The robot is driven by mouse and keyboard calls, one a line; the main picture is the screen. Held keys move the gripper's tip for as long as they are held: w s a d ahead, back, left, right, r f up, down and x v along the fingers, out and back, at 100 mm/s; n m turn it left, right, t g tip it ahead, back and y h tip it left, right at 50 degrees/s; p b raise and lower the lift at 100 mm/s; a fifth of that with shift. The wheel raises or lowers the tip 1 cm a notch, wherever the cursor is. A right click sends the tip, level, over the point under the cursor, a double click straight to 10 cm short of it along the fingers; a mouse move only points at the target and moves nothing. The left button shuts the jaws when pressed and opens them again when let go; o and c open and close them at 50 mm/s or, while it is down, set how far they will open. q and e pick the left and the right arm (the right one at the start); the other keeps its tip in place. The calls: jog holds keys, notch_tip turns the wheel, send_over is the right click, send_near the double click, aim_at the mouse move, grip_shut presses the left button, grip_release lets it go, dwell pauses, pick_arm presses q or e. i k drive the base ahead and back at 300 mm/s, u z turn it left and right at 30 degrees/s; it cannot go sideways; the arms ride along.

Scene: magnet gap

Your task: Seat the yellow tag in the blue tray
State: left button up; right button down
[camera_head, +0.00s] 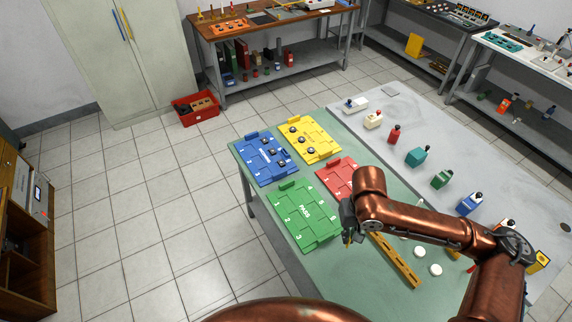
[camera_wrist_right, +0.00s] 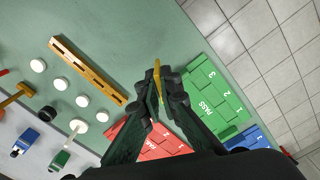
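My right gripper (camera_head: 348,228) is low over the green table, at the right edge of the green tray. In the right wrist view its fingertips (camera_wrist_right: 163,82) are closed on the thin yellow tag (camera_wrist_right: 157,70), seen nearly edge-on. The blue tray (camera_head: 245,148) lies at the table's far left corner, with several dark round pieces on it. It is apart from the gripper, beyond the green tray; part of it also shows in the right wrist view (camera_wrist_right: 250,138). My left gripper is not in view.
The green tray (camera_head: 305,215) marked PASS, the red tray (camera_head: 338,176) and the yellow tray (camera_head: 322,138) lie close by. A slotted wooden rail (camera_head: 398,262) and white discs (camera_head: 420,251) are right of the gripper. Several coloured items stand on the grey strip (camera_head: 400,110) behind.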

aim_at(286, 155)
jog(key=u, duration=0.8)
jog(key=i, duration=1.95)
jog(key=z, duration=0.4)
